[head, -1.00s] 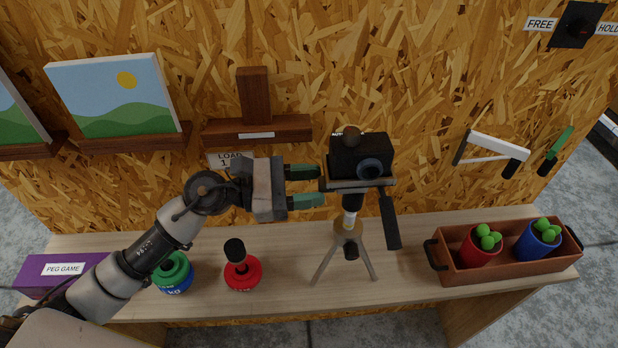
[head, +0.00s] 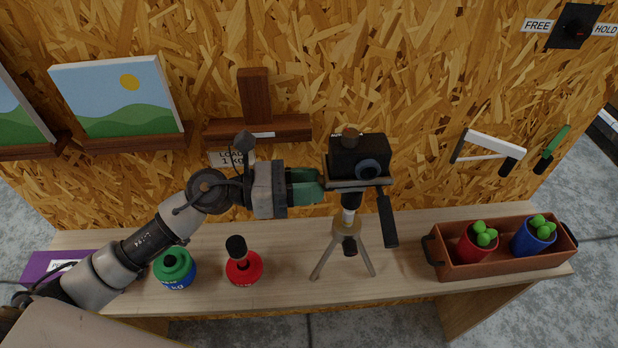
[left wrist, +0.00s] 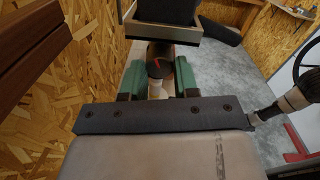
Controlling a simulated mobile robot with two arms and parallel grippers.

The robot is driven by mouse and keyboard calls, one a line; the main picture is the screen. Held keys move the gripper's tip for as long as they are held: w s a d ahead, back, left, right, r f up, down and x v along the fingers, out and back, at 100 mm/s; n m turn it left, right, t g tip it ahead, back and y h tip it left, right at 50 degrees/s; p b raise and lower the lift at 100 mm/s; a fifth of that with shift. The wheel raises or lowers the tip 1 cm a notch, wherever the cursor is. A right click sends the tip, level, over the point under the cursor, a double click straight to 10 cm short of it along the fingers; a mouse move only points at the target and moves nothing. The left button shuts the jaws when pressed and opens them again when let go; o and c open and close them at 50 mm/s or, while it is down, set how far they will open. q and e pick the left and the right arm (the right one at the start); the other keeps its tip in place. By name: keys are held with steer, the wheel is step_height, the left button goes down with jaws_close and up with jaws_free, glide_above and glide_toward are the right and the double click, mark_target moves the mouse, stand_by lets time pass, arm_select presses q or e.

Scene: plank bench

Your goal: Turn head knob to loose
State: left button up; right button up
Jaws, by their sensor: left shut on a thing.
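A black camera (head: 359,157) sits on a tripod (head: 347,228) that stands on the bench. My left gripper (head: 318,182) reaches in from the left, just under the camera plate, with its green fingers at the tripod head. In the left wrist view, the head knob (left wrist: 158,66) is a dark round knob with a red mark, between the two green fingers of my left gripper (left wrist: 159,80). The gripper is shut on it. The fingers hide the knob in the head view. My right gripper is not in view.
A black handle (head: 387,220) hangs from the tripod's right side. A red weight (head: 243,268) and a green and blue one (head: 174,269) stand left of the tripod. A brown tray (head: 500,262) with two potted plants is at right. A FREE/HOLD dial (head: 573,27) is on the wall.

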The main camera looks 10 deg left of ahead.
arm_select(q)
steer(key=o, duration=0.7)
steer(key=shift+c, duration=0.2)
steer(key=b+v, duration=0.6)
steer(key=v, duration=0.5)
